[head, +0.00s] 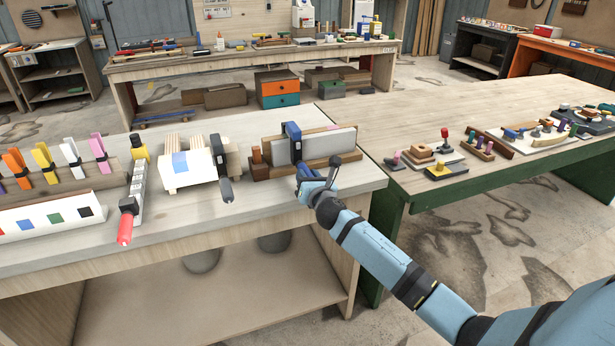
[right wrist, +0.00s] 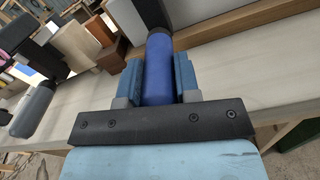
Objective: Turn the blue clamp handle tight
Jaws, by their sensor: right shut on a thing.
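The blue clamp (head: 293,132) stands over a wooden piece with a pale grey panel (head: 330,142) on the near bench. Its blue handle (right wrist: 158,68) points toward me in the right wrist view. My right gripper (head: 317,182) is at the handle, by the bench's front right corner. In the right wrist view its two blue fingers lie on either side of the handle, shut on it. The gripper hides most of the handle in the head view. My left gripper is not in view.
Left of the blue clamp are a grey-handled clamp (head: 224,182) by a white block (head: 184,165), and a red-handled clamp (head: 126,222). Several coloured spring clamps (head: 45,163) stand at the far left. A green-legged table (head: 480,110) with small parts adjoins at right.

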